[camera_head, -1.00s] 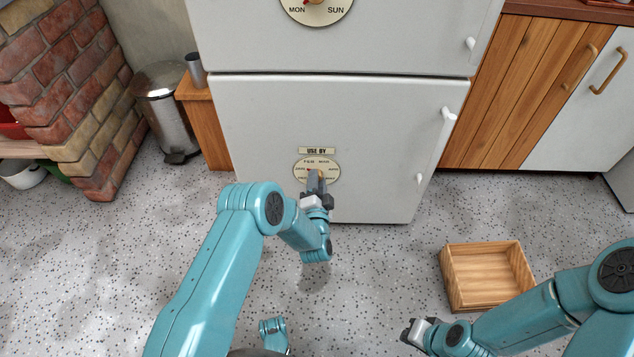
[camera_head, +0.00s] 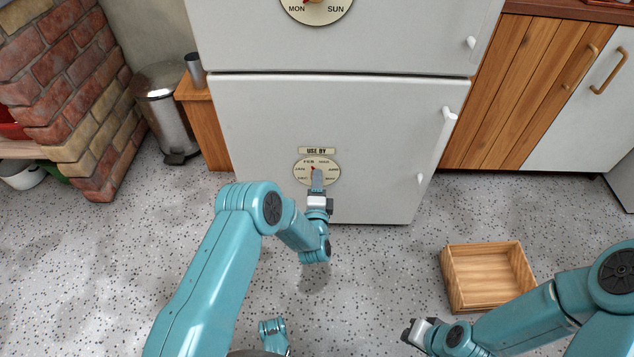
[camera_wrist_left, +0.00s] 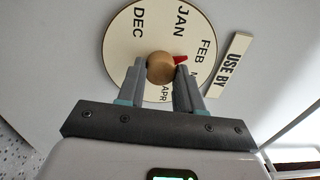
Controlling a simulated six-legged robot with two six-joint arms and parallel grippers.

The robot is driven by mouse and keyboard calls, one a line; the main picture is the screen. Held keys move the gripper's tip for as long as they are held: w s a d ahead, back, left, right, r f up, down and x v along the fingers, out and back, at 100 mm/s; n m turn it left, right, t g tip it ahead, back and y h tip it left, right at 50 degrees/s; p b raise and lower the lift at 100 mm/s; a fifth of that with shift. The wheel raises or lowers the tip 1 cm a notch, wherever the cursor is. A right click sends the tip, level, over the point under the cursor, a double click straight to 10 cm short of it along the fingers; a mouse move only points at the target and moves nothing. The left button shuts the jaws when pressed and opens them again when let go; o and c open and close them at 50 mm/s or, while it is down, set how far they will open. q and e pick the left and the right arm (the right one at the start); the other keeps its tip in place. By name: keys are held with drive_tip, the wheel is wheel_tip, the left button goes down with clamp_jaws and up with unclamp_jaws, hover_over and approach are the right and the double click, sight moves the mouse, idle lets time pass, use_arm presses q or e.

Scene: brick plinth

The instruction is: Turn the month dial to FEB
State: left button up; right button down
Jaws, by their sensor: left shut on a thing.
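The month dial (camera_head: 302,177) is a cream disc low on the white fridge's lower door, under a USE BY label (camera_head: 317,151). It also fills the upper part of the left wrist view (camera_wrist_left: 125,50). My left gripper (camera_head: 317,180) is shut on the dial's round tan knob (camera_wrist_left: 160,67), one finger on each side. The knob's red pointer (camera_wrist_left: 181,60) points at FEB in the left wrist view. In the head view the red tip (camera_head: 313,168) points up and left, towards FEB. MAR is partly hidden by a finger. My right gripper (camera_head: 411,332) is low right, away from the dial.
Another dial (camera_head: 317,14) with MON and SUN is on the upper door. White handles (camera_head: 449,113) stick out at the door's right side. An open wooden crate (camera_head: 487,275) stands on the floor near my right arm. A metal bin (camera_head: 166,110) stands left of the fridge.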

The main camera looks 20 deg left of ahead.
idle(0.3)
use_arm(q)
drive_tip(key=o, duration=1)
drive_tip(key=shift+o, duration=0.2)
drive_tip(key=p+v, duration=1.5)
drive_tip(key=v, duration=0.1)
drive_tip(key=shift+s+p, duration=0.15)
drive_tip(key=shift+p, duration=0.15)
use_arm(e)
drive_tip(key=s+a+r+g, duration=0.1)
drive_tip(key=s+r, duration=0.1)
drive_tip(key=r, duration=0.5)
drive_tip(key=s+a+r, duration=0.1)
drive_tip(key=s+r, duration=0.1)
drive_tip(key=r, duration=0.6)
drive_tip(key=shift+s+n+g, duration=0.3)
drive_tip(key=shift+s+g, duration=0.1)
use_arm(q)
drive_tip(key=shift+f, duration=0.2)
use_arm(e)
drive_tip(key=shift+f, duration=0.1)
use_arm(q)
drive_tip(key=shift+r, duration=0.1)
